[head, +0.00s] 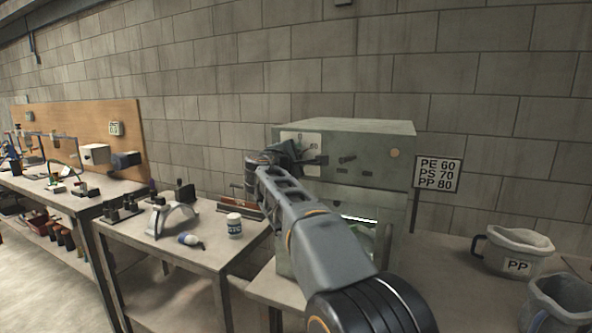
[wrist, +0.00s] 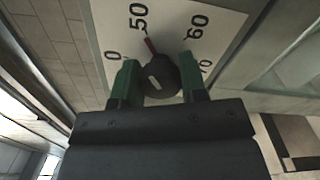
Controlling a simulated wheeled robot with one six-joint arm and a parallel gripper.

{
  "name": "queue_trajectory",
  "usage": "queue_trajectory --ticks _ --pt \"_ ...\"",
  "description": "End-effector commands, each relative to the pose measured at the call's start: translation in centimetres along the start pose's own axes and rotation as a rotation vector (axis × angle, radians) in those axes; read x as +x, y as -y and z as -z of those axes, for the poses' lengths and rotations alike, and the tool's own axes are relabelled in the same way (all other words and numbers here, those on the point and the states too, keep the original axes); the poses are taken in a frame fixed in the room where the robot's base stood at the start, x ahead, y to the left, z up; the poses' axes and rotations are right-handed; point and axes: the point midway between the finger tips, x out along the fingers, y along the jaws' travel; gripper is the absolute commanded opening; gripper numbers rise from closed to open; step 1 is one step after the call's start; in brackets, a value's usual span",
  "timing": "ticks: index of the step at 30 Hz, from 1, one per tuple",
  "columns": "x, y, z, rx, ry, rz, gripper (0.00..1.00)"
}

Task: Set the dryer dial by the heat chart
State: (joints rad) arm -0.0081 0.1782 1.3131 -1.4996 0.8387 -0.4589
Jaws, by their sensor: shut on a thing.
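The grey dryer (head: 365,150) stands at the centre of the head view, its dial mostly hidden behind my arm. In the wrist view the dark round dial knob (wrist: 160,78) sits on a white scale plate (wrist: 170,12). A 70 and a partly hidden 0 also show. The green fingers of my gripper (wrist: 157,80) are shut on the knob, one on each side. The heat chart (head: 438,174) beside the dryer reads PE 60, PS 70, PP 80.
A grey bin labelled PP (head: 512,248) stands right of the dryer, with another bin (head: 560,300) in front. A table at left holds a white tub (head: 234,224), a small bottle (head: 190,240) and a curved part. A wooden pegboard (head: 85,140) is farther left.

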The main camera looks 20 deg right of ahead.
Motion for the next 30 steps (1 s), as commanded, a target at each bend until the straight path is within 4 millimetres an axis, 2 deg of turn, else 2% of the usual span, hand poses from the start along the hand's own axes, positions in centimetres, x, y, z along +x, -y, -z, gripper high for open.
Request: queue_trajectory --ticks 1,30 --pt "0.02 0.58 0.23 0.044 0.000 0.000 0.16" --pt "0.04 0.52 0.24 0.963 0.001 0.000 0.16"
